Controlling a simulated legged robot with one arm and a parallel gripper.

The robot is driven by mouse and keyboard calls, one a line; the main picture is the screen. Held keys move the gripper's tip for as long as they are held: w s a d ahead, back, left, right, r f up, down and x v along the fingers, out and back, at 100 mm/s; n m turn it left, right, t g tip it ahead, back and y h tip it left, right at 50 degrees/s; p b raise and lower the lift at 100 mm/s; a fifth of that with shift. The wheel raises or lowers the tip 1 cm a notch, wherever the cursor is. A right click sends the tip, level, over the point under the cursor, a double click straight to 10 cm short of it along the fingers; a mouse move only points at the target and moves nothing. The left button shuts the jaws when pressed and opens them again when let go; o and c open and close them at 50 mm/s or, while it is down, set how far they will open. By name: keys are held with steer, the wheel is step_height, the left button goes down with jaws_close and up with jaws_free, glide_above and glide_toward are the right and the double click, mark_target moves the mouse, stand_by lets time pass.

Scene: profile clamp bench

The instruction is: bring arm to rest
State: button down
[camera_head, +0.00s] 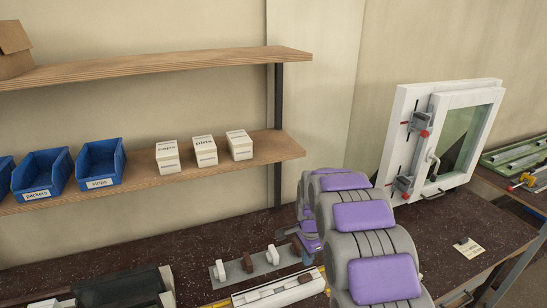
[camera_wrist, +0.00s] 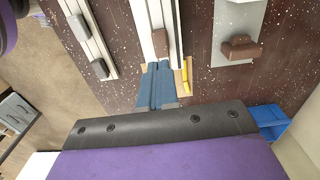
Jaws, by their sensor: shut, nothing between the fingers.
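My gripper shows at the bottom centre of the wrist view, its two blue fingers (camera_wrist: 158,72) shut together with nothing between them. The fingers point at a white profile (camera_wrist: 150,20) bearing a brown block (camera_wrist: 160,42); whether they touch it cannot be told. In the head view my grey and purple arm reaches over the bench, and the gripper (camera_head: 307,257) is mostly hidden behind it, low over the dark speckled bench (camera_head: 215,248).
A grey plate (camera_head: 268,263) with white and brown blocks lies beside the gripper, and a white profile (camera_head: 280,292) lies in front. A white window frame (camera_head: 394,125) stands at the right. Blue bins (camera_head: 101,163) and small boxes (camera_head: 205,151) sit on the lower shelf (camera_head: 277,149).

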steer(key=s+r+n, duration=0.4)
steer(key=s+r, duration=0.4)
steer(key=s, duration=0.2)
steer(key=s+r+n, duration=0.2)
steer(key=s+n, duration=0.1)
steer(key=s, duration=0.7)
steer(key=s+r+n+g, duration=0.1)
steer(key=s+r+n, duration=0.1)
steer(key=s, duration=0.9)
steer(key=s+r+n, duration=0.2)
steer(key=s+n, duration=0.3)
steer(key=s, duration=0.6)
steer(key=shift+g, duration=0.4)
